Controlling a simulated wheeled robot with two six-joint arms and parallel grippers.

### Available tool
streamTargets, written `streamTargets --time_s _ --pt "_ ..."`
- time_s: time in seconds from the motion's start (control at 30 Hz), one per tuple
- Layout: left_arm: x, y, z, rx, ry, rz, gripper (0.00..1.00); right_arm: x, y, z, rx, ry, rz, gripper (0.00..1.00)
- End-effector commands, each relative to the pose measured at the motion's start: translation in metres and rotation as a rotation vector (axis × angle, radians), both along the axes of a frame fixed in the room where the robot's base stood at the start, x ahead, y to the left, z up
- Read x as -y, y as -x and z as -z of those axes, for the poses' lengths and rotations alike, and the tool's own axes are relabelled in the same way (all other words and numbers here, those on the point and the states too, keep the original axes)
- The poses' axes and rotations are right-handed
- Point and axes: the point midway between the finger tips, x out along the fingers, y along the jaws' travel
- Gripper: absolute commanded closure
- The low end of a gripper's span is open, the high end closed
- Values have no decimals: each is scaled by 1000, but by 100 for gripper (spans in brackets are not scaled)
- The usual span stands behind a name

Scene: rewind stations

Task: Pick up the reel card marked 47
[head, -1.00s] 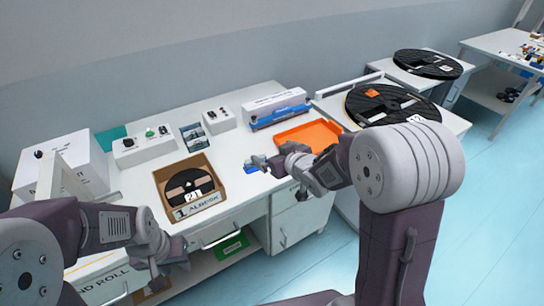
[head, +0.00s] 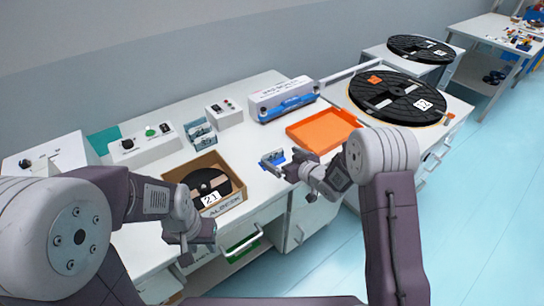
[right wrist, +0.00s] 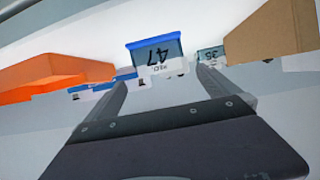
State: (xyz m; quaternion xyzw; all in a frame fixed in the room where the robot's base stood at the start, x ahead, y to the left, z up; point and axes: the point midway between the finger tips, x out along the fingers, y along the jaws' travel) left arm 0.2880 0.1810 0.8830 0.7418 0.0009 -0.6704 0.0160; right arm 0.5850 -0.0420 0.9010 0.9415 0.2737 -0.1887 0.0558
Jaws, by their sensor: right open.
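The reel card marked 47 (right wrist: 157,55) is white with a blue edge and reads upside down in the right wrist view. It stands just ahead of my right gripper (right wrist: 163,82), roughly between its two spread fingertips, which do not grip it. In the head view the right gripper (head: 276,164) is over the front of the bench, by small blue-edged cards whose numbers I cannot read there. A card marked 35 (right wrist: 210,56) stands to the right in the right wrist view. My left gripper (head: 184,250) hangs in front of the bench edge; its fingers are unclear.
An orange tray (head: 322,127) lies behind the right gripper. A cardboard box (head: 226,205) holds a dark reel marked 21 (head: 210,182). Control boxes and a blue-white carton (head: 285,98) stand at the back. A large black reel (head: 397,98) lies to the right.

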Motion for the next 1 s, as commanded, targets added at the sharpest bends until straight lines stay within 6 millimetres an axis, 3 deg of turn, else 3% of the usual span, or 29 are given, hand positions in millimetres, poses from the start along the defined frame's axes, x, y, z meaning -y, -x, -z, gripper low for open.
streamTargets --time_s 0.13,0.4,0.63,0.67,0.87,1.0 --pt "0 0 -1 0 0 0 64 -4 -5 2 0 0 -1 0" --pt "0 0 -2 0 0 0 64 -25 -39 19 -1 1 0 0" --pt "0 0 -2 0 0 0 64 -27 -42 19 0 0 1 0" --pt "0 0 -2 0 0 0 64 -27 -42 19 0 0 1 3" --pt "0 0 -2 0 0 0 64 -27 -42 19 0 0 1 58" --pt "0 0 -2 0 0 0 64 -27 -42 19 -1 0 1 61"
